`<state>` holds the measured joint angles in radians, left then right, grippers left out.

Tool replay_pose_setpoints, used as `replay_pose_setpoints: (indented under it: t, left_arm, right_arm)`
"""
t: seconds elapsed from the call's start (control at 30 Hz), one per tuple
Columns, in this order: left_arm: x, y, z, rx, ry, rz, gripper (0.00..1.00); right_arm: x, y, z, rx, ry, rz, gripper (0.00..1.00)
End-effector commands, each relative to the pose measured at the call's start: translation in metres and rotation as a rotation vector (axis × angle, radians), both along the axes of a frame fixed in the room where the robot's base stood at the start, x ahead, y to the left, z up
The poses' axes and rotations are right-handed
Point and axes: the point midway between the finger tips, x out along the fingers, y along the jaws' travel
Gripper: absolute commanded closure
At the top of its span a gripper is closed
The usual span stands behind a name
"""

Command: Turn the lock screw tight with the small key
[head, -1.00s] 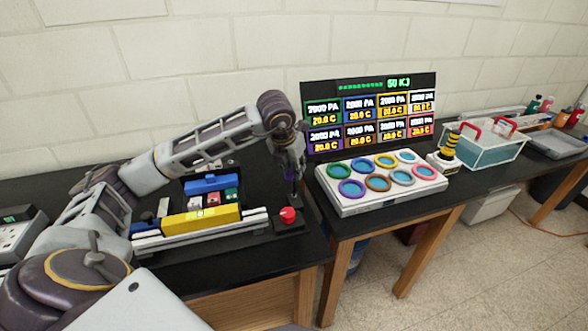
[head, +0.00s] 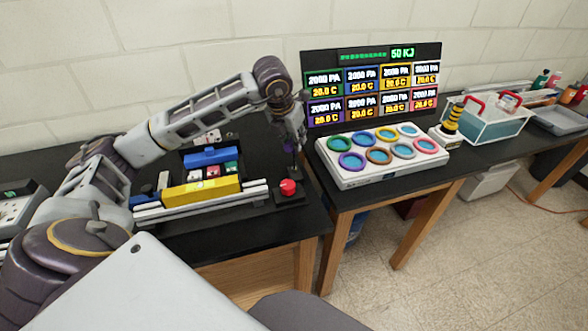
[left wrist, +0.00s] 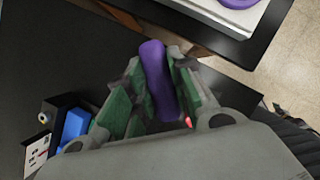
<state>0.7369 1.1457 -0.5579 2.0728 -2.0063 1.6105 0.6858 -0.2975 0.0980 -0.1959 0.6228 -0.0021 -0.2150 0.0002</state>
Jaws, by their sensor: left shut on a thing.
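My left gripper (head: 293,140) points down over the right end of the extrusion frame (head: 258,192), just behind the red knob (head: 288,187). In the left wrist view, its green-padded fingers (left wrist: 155,90) are shut on a purple handle (left wrist: 154,75), which looks like the small key. A thin dark shaft seems to run down below the fingers in the head view. The lock screw cannot be made out; the gripper and key cover that area. A bit of red shows beside the handle in the left wrist view. My right gripper is not in view.
The frame holds a yellow block (head: 201,193) and a blue block (head: 208,157). To the right, a white tray (head: 352,180) with several coloured rings stands before a display board (head: 318,73). A gap separates the two dark tables. Bare black tabletop (head: 235,238) lies in front.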

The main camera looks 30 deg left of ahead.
Motion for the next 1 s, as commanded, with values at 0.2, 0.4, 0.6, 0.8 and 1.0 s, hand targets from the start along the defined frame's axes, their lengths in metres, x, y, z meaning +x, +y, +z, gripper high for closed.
replay_pose_setpoints:
  t: [0.2, 0.4, 0.6, 0.8, 1.0]
  left_arm:
    - [-0.0010, 0.0003, -0.0040, 0.001, 0.007, -0.046, 1.00]
    - [-0.0012, 0.0003, -0.0036, 0.001, 0.008, -0.066, 1.00]
    - [-0.0013, 0.0002, -0.0035, 0.001, 0.008, -0.066, 1.00]
    - [-0.0012, 0.0002, -0.0036, 0.001, 0.008, -0.069, 1.00]
    - [-0.0013, 0.0006, -0.0043, 0.000, 0.009, -0.103, 1.00]
  right_arm:
    - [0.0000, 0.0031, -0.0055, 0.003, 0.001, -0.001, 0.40]
    - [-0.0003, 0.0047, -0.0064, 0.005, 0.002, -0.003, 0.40]
    - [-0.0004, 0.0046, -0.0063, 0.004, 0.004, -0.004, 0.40]
    - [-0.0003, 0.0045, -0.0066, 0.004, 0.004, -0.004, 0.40]
    - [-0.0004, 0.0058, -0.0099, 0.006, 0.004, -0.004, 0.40]
